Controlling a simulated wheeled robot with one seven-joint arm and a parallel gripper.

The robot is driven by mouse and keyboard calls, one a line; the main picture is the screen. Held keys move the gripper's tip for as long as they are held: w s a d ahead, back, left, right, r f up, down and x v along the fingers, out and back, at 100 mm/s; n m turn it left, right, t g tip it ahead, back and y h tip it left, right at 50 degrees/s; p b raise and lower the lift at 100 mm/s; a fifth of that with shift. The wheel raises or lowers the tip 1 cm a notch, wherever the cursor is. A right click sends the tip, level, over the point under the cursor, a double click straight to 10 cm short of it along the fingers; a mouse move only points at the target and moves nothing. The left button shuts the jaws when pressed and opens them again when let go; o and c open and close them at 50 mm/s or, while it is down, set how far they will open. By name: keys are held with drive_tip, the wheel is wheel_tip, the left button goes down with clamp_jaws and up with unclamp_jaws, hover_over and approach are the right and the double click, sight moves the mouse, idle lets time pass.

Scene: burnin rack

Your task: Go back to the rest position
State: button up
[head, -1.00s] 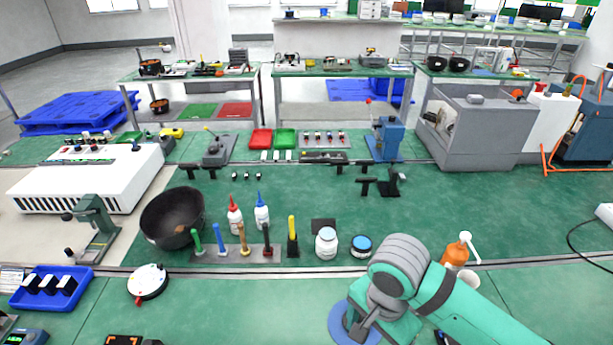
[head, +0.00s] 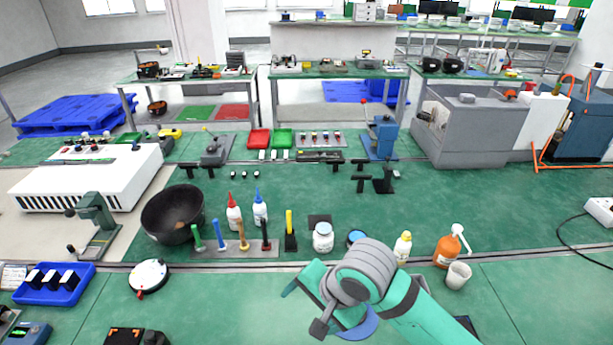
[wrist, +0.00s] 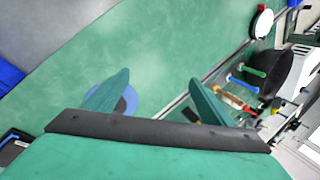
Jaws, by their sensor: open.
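My gripper is at the end of my teal and grey arm, low and right of the middle in the head view, over the near green bench (head: 230,310). My wrist joint covers much of the gripper there. In the wrist view my gripper (wrist: 160,78) shows two teal fingers spread apart, with nothing between them but green surface. A round blue disc (head: 368,323) lies partly hidden behind my arm. The disc also shows in the wrist view (wrist: 130,101), partly behind the left finger.
Near my arm stand a white jar (head: 323,238), a yellow-capped bottle (head: 402,249), an orange pump bottle (head: 447,250) and a white cup (head: 457,276). Upright coloured tools (head: 242,235) and a dark bowl (head: 172,215) stand further left. The bench right of the cup is mostly clear.

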drive_tip(key=w+a+r+n+t+y, duration=0.1)
drive_tip(key=w+a+r+t+y, duration=0.4)
drive_tip(key=a, duration=0.4)
drive_tip(key=w+a+r+t+y, duration=0.3)
drive_tip(key=a+r+y, duration=0.1)
drive_tip(key=a+r, duration=0.35)
drive_tip(key=s+d+f+m+t+h, duration=0.2)
drive_tip(key=s+d+f+t+h, duration=0.15)
drive_tip(key=s+f+h, duration=0.4)
drive_tip(key=s+d+f+m+t+h, duration=0.3)
drive_tip(key=s+d+f+h, duration=0.1)
drive_tip(key=f, duration=0.7)
drive_tip(key=s+d+f+n, duration=0.2)
drive_tip(key=s+d+n, duration=0.1)
drive_tip(key=s, duration=0.5)
drive_tip(key=s+d+f+n+g+h, duration=0.1)
drive_tip(key=s+d+f+n, duration=0.1)
drive_tip(key=s, duration=0.6)
drive_tip(key=s+d+f+n+g, duration=0.1)
drive_tip(key=s+d+f+n, duration=0.2)
drive_tip(key=s+n, duration=0.3)
drive_tip(key=shift+s+d+n, duration=0.3)
drive_tip(key=shift+s+d, duration=0.1)
drive_tip(key=shift+s, duration=0.65)
